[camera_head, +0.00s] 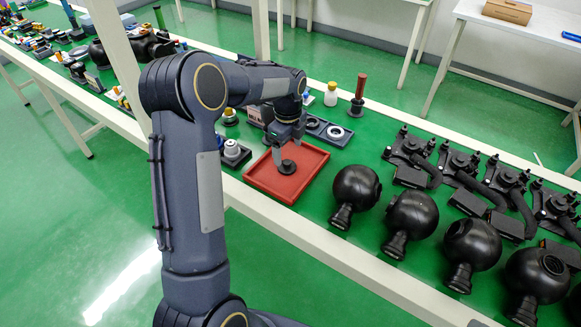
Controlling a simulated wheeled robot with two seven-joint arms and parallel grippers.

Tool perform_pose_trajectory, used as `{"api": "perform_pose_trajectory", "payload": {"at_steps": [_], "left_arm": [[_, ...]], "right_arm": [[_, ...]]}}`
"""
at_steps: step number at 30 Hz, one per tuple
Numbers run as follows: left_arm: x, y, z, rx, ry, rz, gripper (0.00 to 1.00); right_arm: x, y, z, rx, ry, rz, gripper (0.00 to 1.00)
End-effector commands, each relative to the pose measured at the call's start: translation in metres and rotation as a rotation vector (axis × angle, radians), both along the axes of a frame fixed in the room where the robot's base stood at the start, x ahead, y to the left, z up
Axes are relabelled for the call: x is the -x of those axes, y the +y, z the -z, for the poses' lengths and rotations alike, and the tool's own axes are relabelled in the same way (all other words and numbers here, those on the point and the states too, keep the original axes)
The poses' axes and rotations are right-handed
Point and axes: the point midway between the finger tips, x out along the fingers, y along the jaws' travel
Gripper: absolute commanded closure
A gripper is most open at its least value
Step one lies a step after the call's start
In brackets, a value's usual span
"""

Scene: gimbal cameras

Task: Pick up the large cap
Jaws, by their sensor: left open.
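A round black cap (288,167) with a raised knob lies in the red tray (262,183) on the green bench. It looks like the large cap. My left gripper (287,146) points down just above the cap, its fingers apart. It partly hides the knob, and I cannot tell whether the fingers touch it. My right gripper does not show in this view.
Several black spherical housings (411,215) and black bracket assemblies (411,151) fill the bench to the right. A dark tray (345,139) with ring parts lies behind the red tray. A bottle (331,95) and a brown-handled tool (360,88) stand farther back.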

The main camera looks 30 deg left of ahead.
Motion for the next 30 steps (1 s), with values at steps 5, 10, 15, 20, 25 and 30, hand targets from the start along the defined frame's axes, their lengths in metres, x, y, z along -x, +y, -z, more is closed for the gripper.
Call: {"api": "perform_pose_trajectory", "payload": {"at_steps": [5,10,15,20,25,30], "left_arm": [[0.005,0.002,0.025,0.001,0.004,-0.001,0.23],[0.005,0.002,0.047,0.001,0.001,-0.001,0.23],[0.005,0.002,0.052,0.001,-0.001,-0.002,0.23],[0.005,0.002,0.052,0.001,-0.001,-0.002,0.25],[0.005,0.002,0.052,0.001,-0.001,-0.002,0.47],[0.005,0.002,0.052,0.001,-0.001,-0.002,0.7]], "right_arm": [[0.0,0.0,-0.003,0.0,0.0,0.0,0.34],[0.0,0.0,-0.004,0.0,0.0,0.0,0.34],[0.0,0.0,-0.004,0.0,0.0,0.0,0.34],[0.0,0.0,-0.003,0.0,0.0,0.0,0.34],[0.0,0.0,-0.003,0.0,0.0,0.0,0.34],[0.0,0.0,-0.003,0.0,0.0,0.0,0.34]]}}
